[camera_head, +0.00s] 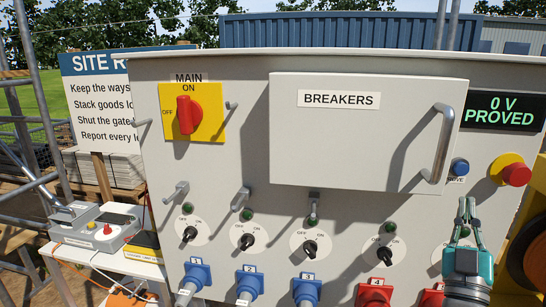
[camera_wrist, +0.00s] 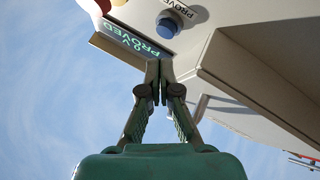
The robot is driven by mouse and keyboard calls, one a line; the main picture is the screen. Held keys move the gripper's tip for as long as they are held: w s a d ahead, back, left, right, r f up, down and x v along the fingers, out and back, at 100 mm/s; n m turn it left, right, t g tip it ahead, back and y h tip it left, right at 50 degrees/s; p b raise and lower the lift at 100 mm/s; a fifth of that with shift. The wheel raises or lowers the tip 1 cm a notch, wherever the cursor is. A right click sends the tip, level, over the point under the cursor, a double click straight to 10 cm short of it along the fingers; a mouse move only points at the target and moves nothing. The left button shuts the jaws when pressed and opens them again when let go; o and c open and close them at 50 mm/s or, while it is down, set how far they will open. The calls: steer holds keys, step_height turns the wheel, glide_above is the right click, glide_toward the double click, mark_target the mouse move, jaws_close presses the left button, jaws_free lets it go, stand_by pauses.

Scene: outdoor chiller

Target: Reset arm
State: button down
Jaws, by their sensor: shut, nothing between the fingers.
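My gripper (camera_head: 467,208) is at the lower right of the head view, pointing up in front of the panel, with its fingers together and nothing between them. In the wrist view the fingertips (camera_wrist: 159,68) meet, just below the blue PROVE button (camera_wrist: 168,26) and beside the display (camera_wrist: 131,42). In the head view the blue button (camera_head: 460,167) is just above the fingertips. The display (camera_head: 503,109) reads "0 V PROVED" in green. Whether the fingers touch the panel I cannot tell.
The BREAKERS door (camera_head: 360,140) is closed, its handle (camera_head: 438,143) sticking out left of my gripper. A red stop button (camera_head: 516,174) is to the right. The red MAIN switch (camera_head: 188,114) is upright, toward ON. Several rotary switches and blue and red sockets line the panel below.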

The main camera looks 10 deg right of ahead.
steer(key=s+a+f+n+g+y, duration=0.1)
steer(key=s+a+f+y, duration=0.3)
steer(key=f, duration=0.6)
steer(key=s+a+f+n+g+y, duration=0.1)
steer(key=s+a+f+y, duration=0.1)
steer(key=s+a+f, duration=0.5)
steer(key=s+a+f+n+y, duration=0.1)
steer(key=s+a+f+y, duration=0.2)
steer(key=f, duration=0.9)
steer(key=s+a+f+g+y, duration=0.1)
steer(key=s+a+f, duration=0.1)
steer(key=s, duration=0.6)
steer(key=s+a+f+g+y, duration=0.2)
steer(key=s+f, duration=0.1)
steer(key=s, duration=0.4)
steer(key=s+a+f+g+y, duration=0.1)
steer(key=s+a+f+g, duration=0.1)
steer(key=s, duration=0.6)
steer(key=shift+s+a+f+m, duration=0.35)
steer(key=shift+a+f, duration=0.2)
steer(key=shift+f, duration=0.2)
